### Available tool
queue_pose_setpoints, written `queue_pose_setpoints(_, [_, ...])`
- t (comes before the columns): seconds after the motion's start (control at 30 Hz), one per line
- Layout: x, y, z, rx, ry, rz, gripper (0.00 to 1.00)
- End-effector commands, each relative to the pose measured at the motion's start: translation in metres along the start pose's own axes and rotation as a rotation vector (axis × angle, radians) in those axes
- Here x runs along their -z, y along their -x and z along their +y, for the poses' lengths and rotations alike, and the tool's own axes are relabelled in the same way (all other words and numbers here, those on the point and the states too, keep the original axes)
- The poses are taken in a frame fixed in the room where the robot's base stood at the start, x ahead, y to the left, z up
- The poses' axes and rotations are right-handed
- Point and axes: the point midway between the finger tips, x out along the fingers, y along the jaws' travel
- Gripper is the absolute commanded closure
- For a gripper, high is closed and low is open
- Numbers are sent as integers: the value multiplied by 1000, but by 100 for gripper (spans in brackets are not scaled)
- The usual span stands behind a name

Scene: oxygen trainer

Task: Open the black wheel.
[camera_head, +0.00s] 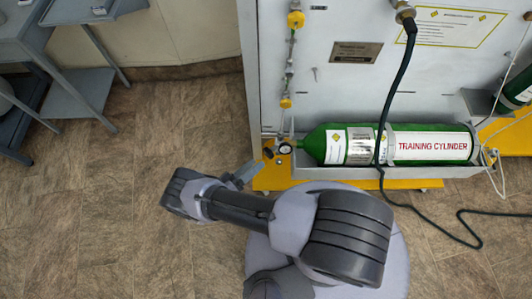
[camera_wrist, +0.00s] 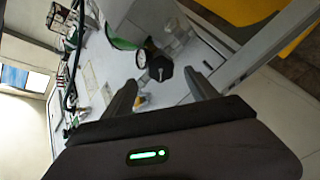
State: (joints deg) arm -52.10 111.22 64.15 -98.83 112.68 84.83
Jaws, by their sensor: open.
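The black wheel (camera_wrist: 160,69) is a dark knob with a light centre, seen face-on in the wrist view. In the head view it is a small dark shape (camera_head: 268,153) at the left end of the green training cylinder (camera_head: 432,145), beside a round gauge (camera_head: 284,148). My gripper (camera_wrist: 162,82) is open and empty, its two fingers on either side of the wheel in the picture. In the head view my gripper (camera_head: 243,174) is just left of and below the wheel, with a small gap. I cannot tell the exact depth between fingertips and wheel.
The cylinder lies in a grey tray on a yellow-based panel (camera_head: 345,90). A black hose (camera_head: 398,85) hangs across the cylinder and trails right over the floor. A grey cart (camera_head: 85,92) stands at the upper left. The floor on the left is clear.

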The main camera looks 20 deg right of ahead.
Motion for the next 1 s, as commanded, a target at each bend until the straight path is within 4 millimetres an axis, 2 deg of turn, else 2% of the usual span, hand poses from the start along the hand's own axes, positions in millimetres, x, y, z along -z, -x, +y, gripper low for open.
queue_pose_setpoints(0.1, [-1,-31,0,-3,2,-4,33])
queue_pose_setpoints(0.3, [-1,-63,-1,0,2,-1,33])
queue_pose_setpoints(0.43, [0,-70,-1,1,1,-1,33])
queue_pose_setpoints(0.67, [0,-70,-1,1,1,0,33])
queue_pose_setpoints(1.0, [0,-70,-1,1,2,0,95])
